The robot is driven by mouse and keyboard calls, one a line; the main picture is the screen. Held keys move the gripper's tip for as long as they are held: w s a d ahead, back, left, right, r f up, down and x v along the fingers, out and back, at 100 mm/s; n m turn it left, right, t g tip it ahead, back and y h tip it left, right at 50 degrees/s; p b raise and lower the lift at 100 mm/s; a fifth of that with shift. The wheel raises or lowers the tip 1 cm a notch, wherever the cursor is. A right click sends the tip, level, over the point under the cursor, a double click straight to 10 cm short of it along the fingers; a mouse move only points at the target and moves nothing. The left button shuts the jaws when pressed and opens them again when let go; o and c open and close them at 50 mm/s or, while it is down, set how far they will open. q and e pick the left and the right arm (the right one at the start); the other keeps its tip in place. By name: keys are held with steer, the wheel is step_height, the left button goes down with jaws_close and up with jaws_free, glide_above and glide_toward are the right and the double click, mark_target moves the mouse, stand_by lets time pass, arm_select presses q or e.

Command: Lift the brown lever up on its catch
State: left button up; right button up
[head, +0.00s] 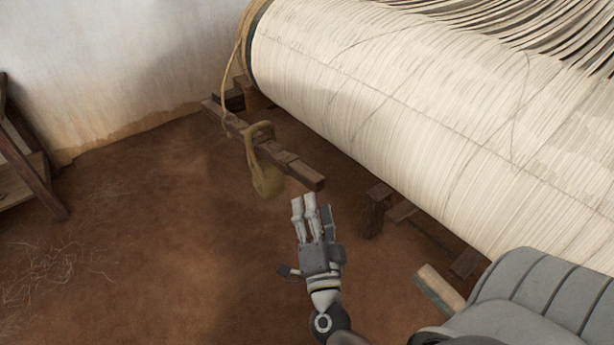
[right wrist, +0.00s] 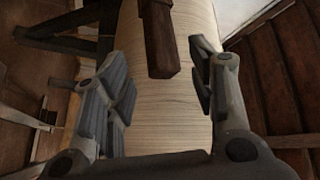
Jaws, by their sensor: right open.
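The brown lever (head: 278,155) is a wooden bar that juts out from beside the loom's roll, with a rope and a tan weight bag (head: 266,178) hanging on it. My right gripper (head: 312,203) is just below and in front of the lever's free end, apart from it in the head view. In the right wrist view the lever's end (right wrist: 162,45) shows at the top, between and beyond the open fingers (right wrist: 163,85). The gripper is open and holds nothing. I cannot make out the catch. My left gripper is not in view.
The large roll of pale warp threads (head: 400,110) fills the upper right. Wooden blocks (head: 376,208) stand below it. A wooden frame (head: 30,165) stands at the far left. The earthen floor (head: 160,230) on the left is mostly clear, with loose threads.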

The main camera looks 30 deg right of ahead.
mark_target(307, 176)
steer(key=x, duration=0.9)
steer(key=shift+w+d, duration=0.1)
steer(key=shift+w, duration=0.25)
steer(key=shift+c, duration=0.4)
jaws_close()
steer(key=shift+f, duration=0.15)
